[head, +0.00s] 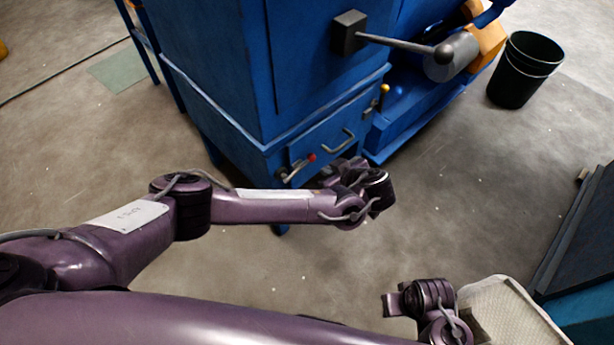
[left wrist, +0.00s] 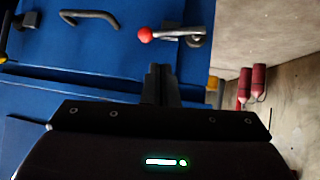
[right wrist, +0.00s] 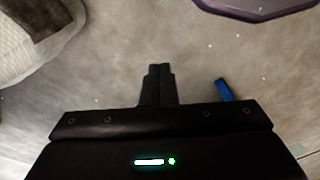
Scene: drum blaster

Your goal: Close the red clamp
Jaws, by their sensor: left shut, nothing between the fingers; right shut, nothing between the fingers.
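The red clamp is a metal lever with a red ball knob (head: 311,157) on the front of the blue cabinet's lower drawer panel. In the left wrist view, the red-knobbed clamp (left wrist: 146,35) lies roughly horizontal, with its metal bracket at its right end. My left gripper (head: 354,168) is in front of the panel, just right of the clamp in the head view. Its fingers (left wrist: 160,82) are shut and empty, below and a little right of the red knob in the wrist view, apart from it. My right gripper (right wrist: 157,82) is shut and empty, pointing at bare floor.
The blue drum blaster cabinet (head: 210,70) fills the upper middle, with a drawer handle (head: 338,142) beside the clamp and a long lever (head: 395,43) above. A black bucket (head: 522,75) stands right. A pale bin (head: 505,310) is near my right arm.

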